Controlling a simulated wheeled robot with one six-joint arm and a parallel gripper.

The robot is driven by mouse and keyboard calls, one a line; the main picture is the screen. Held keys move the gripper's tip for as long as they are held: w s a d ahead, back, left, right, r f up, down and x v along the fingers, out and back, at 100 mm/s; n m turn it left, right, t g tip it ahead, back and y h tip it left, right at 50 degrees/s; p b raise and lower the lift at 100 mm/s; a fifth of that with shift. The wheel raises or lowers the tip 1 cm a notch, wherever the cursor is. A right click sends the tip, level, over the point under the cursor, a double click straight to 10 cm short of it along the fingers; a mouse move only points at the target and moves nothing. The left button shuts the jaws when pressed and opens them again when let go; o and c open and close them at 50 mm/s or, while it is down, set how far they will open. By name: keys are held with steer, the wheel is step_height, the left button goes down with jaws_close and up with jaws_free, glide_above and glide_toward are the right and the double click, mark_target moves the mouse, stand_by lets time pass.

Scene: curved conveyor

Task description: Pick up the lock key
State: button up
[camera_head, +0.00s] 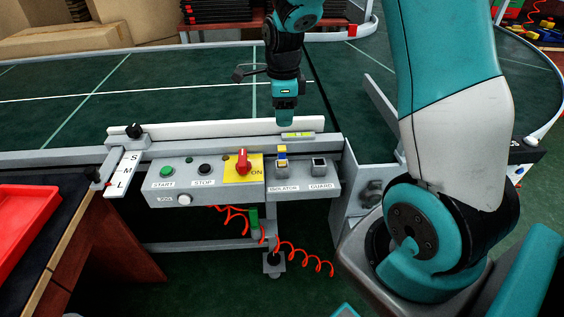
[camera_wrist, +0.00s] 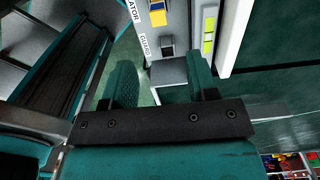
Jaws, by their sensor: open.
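The lock key appears to be the small yellow and blue piece (camera_head: 282,155) standing in the ISOLATOR slot of the grey control panel; it also shows at the top of the wrist view (camera_wrist: 157,13). Beside it is the dark, square GUARD slot (camera_head: 319,163), which looks empty. My gripper (camera_head: 286,121) hangs above and behind the panel, pointing down, apart from the key. In the wrist view its two teal fingers (camera_wrist: 162,82) are spread with nothing between them. The key lies beyond the fingertips, not between them.
The panel (camera_head: 215,200) also carries START, STOP and a red knob (camera_head: 242,161) on yellow. A white rail (camera_head: 200,129) and a green-yellow level vial (camera_head: 298,135) run behind it. The dark green conveyor (camera_head: 180,90) spreads behind. A red tray (camera_head: 22,222) sits at left.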

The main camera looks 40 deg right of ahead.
mark_target(282, 148)
step_height(282, 148, down, 14)
steer(key=shift+a+r, duration=0.15)
stand_by(0.3)
jaws_close()
